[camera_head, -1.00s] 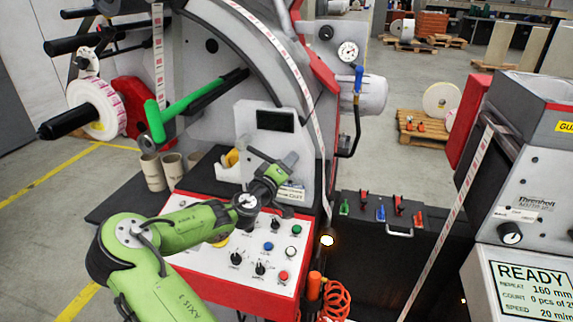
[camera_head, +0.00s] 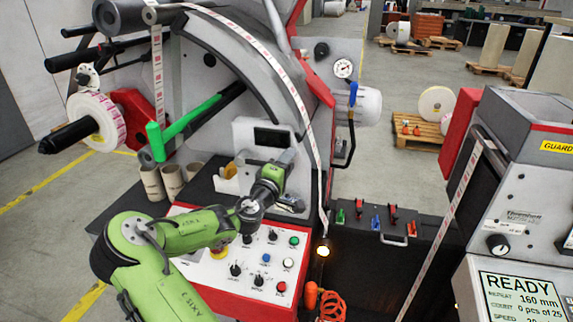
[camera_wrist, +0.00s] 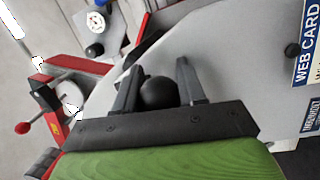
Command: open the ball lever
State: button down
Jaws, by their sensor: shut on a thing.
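The ball lever shows in the wrist view as a black ball (camera_wrist: 158,92) between the two dark fingers of my gripper (camera_wrist: 160,70). The fingers are closed on the ball, one on each side. The lever's stem is hidden behind the ball and the gripper's dark base. In the head view my gripper (camera_head: 289,157) is at the front of the machine, just right of a small grey box with a dark display (camera_head: 272,137). The ball cannot be made out there.
Below my arm is a red-edged control panel (camera_head: 215,270) with knobs and buttons. A label web (camera_head: 312,140) runs down close right of my gripper. A red-ball handle (camera_wrist: 22,128) shows at left in the wrist view.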

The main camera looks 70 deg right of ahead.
jog(key=shift+r+n+p, duration=0.4)
jog(key=shift+r+n, duration=0.2)
jog(key=shift+r, duration=0.2)
jog(key=c, duration=0.7)
grip_release()
jog(key=shift+o, duration=0.2)
jog(key=shift+a+f, duration=0.1)
jog(key=a+f+b, duration=0.1)
jog(key=a+b, duration=0.1)
jog(key=a, duration=1.3)
jog(key=shift+w+a+f, duration=0.15)
jog(key=shift+a+f, duration=0.15)
